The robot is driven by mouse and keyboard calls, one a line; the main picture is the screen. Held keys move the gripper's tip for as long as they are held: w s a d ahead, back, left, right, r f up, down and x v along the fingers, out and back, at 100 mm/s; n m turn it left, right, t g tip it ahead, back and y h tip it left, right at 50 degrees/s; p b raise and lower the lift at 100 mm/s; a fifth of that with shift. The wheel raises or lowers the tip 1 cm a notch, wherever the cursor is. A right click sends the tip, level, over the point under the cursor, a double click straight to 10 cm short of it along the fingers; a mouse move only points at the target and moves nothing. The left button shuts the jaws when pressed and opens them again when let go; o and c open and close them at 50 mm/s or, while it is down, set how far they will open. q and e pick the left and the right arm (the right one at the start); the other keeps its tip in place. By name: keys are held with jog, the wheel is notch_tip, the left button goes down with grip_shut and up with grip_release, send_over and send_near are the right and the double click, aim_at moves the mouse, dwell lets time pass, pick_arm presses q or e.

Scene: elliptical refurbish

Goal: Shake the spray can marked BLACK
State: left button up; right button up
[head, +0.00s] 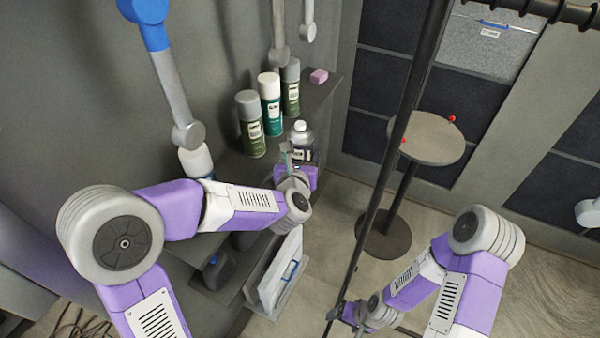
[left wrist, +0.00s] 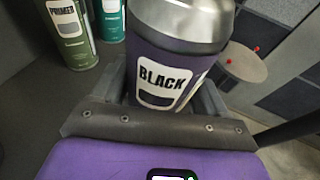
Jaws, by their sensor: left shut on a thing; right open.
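The spray can marked BLACK (left wrist: 172,80) has a dark body, a silver top and a white label. It fills the middle of the left wrist view, between the fingers of my left gripper (left wrist: 165,105). In the head view the can (head: 301,136) stands out at the shelf's front end, with my left gripper (head: 291,165) shut on it. I cannot tell whether its base touches the shelf. My right gripper (head: 342,316) is open and low at the bottom of the head view, by a dark pole, away from the can.
Several other spray cans stand on the shelf: one green (head: 250,124), one teal (head: 270,104), one further back (head: 291,88). A pink block (head: 319,76) lies behind them. A round table (head: 432,138) with red-tipped items stands right. A dark upright pole (head: 385,170) crosses the view between my arms.

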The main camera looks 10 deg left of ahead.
pick_arm(q)
notch_tip(320, 180, down, 7)
jog(key=shift+s+r, duration=0.15)
jog(key=shift+w+f, duration=0.3)
jog(key=shift+w, duration=0.35)
notch_tip(320, 180, up, 8)
jog(key=shift+w+f, duration=0.1)
jog(key=shift+f, duration=0.1)
jog(key=f, duration=0.2)
jog(key=s+f, duration=0.1)
jog(key=f, duration=0.4)
jog(key=shift+s, duration=0.25)
jog(key=shift+w+f, duration=0.4)
jog(key=shift+w, duration=0.5)
jog(key=shift+s+r, duration=0.3)
jog(key=shift+s, duration=0.25)
jog(key=shift+w, duration=0.25)
jog(key=w+r, duration=0.5)
jog(key=s+f, duration=0.5)
jog(key=shift+f, duration=0.15)
jog(key=shift+w+r, duration=0.1)
jog(key=shift+r, duration=0.25)
jog(key=w+r, duration=0.5)
jog(key=s+f, duration=0.5)
jog(key=shift+s+f, duration=0.3)
jog(key=shift+f, duration=0.1)
jog(key=w+r, duration=0.6)
jog(key=s+f, duration=0.6)
jog(key=shift+w+r, duration=0.1)
jog(key=shift+w, duration=0.05)
